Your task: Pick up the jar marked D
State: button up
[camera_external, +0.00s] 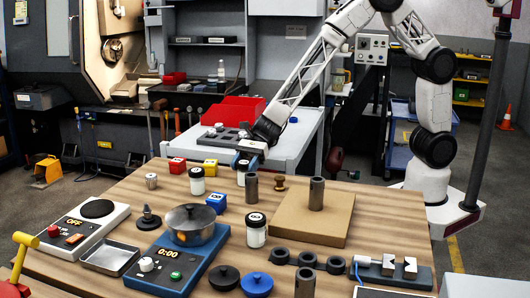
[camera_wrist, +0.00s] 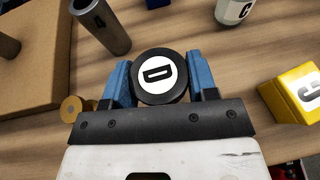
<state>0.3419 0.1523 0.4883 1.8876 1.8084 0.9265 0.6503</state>
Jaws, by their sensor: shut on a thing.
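The jar marked D (camera_wrist: 160,76) has a round black lid with a white disc and the letter D. It sits between the two blue fingers of my gripper (camera_wrist: 162,82), which is shut on its lid from both sides. In the external view my gripper (camera_external: 246,160) is over the far part of the wooden table, with the jar's pale body (camera_external: 241,179) below it, partly hidden. I cannot tell whether the jar's base touches the table.
A grey tube marked 4 (camera_wrist: 101,26) stands close to the jar, beside a cardboard slab (camera_external: 290,224). A jar marked C (camera_wrist: 234,10) and a yellow cube (camera_wrist: 296,92) are nearby. Another white jar (camera_external: 256,232) stands nearer, beside a pot (camera_external: 196,232).

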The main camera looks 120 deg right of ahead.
jog(key=shift+c, duration=0.7)
jog(key=shift+r, duration=0.15)
jog(key=shift+r, duration=1.45)
jog(key=shift+s+r, duration=0.25)
jog(key=s+a+r, duration=0.1)
jog(key=s+a, duration=0.1)
jog(key=s, duration=1.3)
jog(key=shift+a+r, duration=0.2)
jog(key=shift+a, duration=0.1)
jog(key=shift+s, duration=0.15)
